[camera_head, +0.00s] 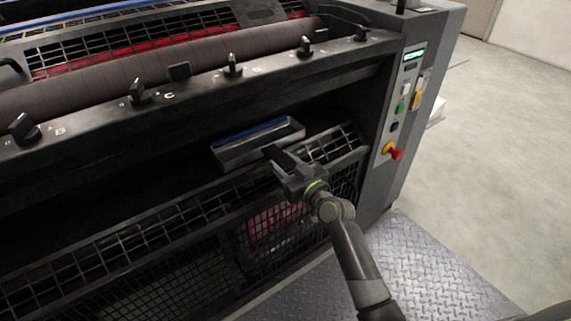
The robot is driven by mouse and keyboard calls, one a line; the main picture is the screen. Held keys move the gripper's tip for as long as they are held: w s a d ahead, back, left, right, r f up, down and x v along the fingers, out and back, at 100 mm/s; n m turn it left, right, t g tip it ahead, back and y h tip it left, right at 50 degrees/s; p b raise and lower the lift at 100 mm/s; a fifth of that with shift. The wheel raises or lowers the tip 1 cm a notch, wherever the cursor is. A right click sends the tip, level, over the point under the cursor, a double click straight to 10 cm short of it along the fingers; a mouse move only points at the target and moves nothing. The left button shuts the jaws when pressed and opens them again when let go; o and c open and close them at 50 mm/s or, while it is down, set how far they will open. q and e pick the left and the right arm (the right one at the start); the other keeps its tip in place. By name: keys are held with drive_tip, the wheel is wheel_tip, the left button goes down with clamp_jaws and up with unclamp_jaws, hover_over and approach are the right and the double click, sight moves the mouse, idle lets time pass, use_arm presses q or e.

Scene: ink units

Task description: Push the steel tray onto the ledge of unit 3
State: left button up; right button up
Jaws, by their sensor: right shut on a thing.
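The steel tray (233,158) is a shallow metal box with a strip of blue inside. It sits in the dark opening of the ink unit, just behind the black grid guard (205,202), and is slightly angled. My right gripper (276,159) is at the tray's front side, near its middle, and is shut on the tray. The fingertips and the exact contact are hard to make out. The ledge inside the opening is in deep shadow, and I cannot tell how much of the tray rests on it. My left gripper is not in view.
A row of black knobs (233,65) runs along the bar above the opening. The side panel (408,95) at the right has buttons and a red emergency knob (392,151). A diamond-plate step (420,265) lies below. Open floor (500,130) is at the right.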

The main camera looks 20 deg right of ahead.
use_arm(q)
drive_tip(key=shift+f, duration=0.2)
use_arm(e)
drive_tip(key=shift+w+a, duration=0.1)
drive_tip(key=shift+w, duration=0.25)
drive_tip(key=o, duration=1.3)
drive_tip(key=shift+c, duration=0.2)
drive_tip(key=shift+s+f, duration=0.1)
drive_tip(key=shift+s, duration=0.25)
use_arm(q)
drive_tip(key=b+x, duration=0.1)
drive_tip(key=b, duration=0.2)
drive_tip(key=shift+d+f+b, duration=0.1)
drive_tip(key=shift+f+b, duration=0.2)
drive_tip(key=shift+b, duration=0.05)
use_arm(e)
drive_tip(key=v, duration=2.7)
drive_tip(key=shift+s+d+r, duration=0.2)
drive_tip(key=shift+s, duration=0.15)
